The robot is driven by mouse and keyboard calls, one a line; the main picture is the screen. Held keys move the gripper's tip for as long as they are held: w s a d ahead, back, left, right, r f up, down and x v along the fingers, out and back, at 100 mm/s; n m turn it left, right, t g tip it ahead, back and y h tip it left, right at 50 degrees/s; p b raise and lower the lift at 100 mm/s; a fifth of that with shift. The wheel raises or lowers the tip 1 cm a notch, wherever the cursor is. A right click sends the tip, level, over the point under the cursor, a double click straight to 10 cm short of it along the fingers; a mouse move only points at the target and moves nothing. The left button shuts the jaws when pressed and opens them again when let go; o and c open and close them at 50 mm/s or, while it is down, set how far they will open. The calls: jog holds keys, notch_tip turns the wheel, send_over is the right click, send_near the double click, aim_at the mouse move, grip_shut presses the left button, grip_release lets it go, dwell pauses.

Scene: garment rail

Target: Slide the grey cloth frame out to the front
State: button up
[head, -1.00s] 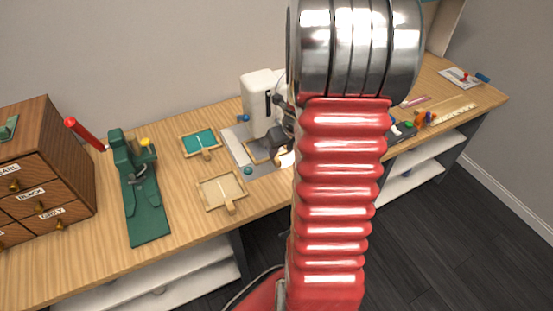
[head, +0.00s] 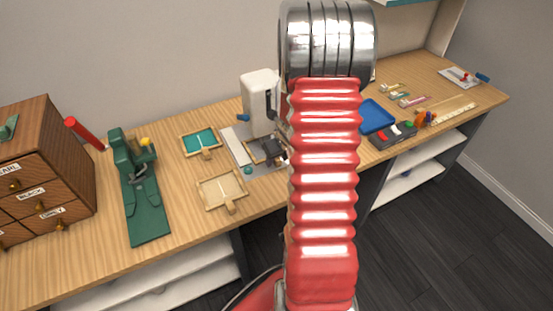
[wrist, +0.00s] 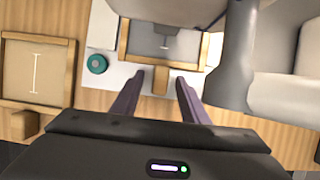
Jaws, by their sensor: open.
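The grey cloth frame (wrist: 165,42) lies under the white sewing machine (head: 260,100), on its pale bed. It has a wooden rim and a short wooden handle (wrist: 160,81) on its near side. In the head view its rim (head: 251,152) shows only in part behind my gripper (head: 273,151). In the wrist view my gripper (wrist: 160,84) is open, its two dark fingers pointing at the frame. The handle appears between the fingertips, with a gap on each side. The machine's head hides part of the frame's far side.
A cream cloth frame (head: 222,188) lies to the left front and a teal one (head: 201,142) at the left back. A teal round knob (wrist: 97,64) sits on the machine bed, left of the grey frame. A green stand (head: 143,200) is further left; a blue tray (head: 377,117) is right.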

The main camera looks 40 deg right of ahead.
grip_shut()
dwell(0.4)
jog(key=shift+s+a, duration=0.1)
